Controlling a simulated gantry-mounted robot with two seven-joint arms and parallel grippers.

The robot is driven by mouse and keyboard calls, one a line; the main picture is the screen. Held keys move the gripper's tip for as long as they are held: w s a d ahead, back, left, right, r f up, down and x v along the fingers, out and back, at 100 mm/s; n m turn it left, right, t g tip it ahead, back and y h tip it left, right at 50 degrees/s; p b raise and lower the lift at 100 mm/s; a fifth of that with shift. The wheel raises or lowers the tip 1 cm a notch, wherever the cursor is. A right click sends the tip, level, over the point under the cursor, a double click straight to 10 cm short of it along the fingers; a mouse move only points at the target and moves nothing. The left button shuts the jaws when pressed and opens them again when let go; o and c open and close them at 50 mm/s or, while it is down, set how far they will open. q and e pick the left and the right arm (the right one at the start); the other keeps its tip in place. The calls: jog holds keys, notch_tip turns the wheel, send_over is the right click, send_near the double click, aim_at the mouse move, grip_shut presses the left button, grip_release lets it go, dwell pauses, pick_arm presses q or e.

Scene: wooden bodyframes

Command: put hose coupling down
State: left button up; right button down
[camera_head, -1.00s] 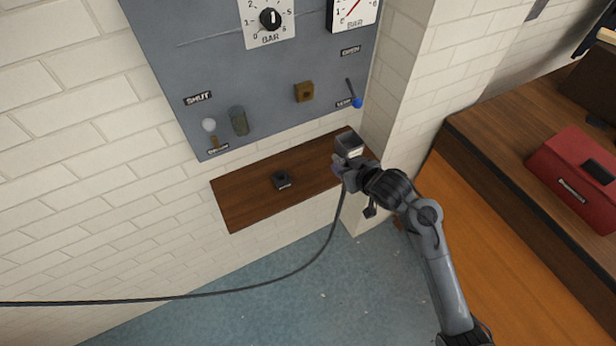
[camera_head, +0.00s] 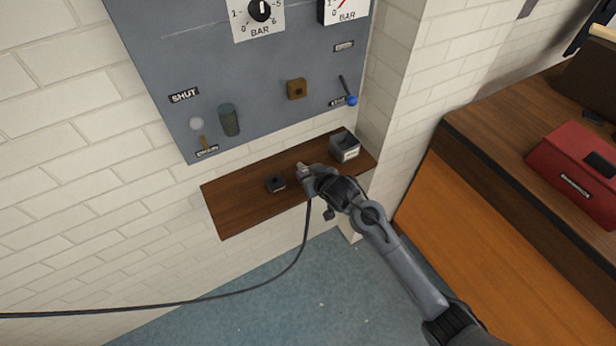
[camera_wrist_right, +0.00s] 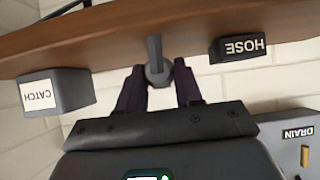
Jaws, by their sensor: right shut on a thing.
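My right gripper (camera_head: 306,175) is over the brown wooden shelf (camera_head: 236,207) in the head view, between a small dark block and a grey box. In the right wrist view my right gripper (camera_wrist_right: 160,85) is shut on the grey hose coupling (camera_wrist_right: 156,68), which shows between its fingers in front of the shelf (camera_wrist_right: 203,28). The black hose (camera_head: 287,270) hangs from the gripper and runs off to the left. The block labelled HOSE (camera_wrist_right: 238,47) also shows in the head view (camera_head: 275,183). I cannot tell whether the coupling touches the shelf. My left gripper is not in view.
A grey box labelled CATCH (camera_wrist_right: 52,92) stands on the shelf's right end in the head view (camera_head: 344,148). Above is a grey panel (camera_head: 262,75) with gauges, knobs and a blue-tipped lever (camera_head: 350,99). A red case (camera_head: 575,175) lies on the wooden bench at right.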

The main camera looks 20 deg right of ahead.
jog(key=shift+f, duration=0.45)
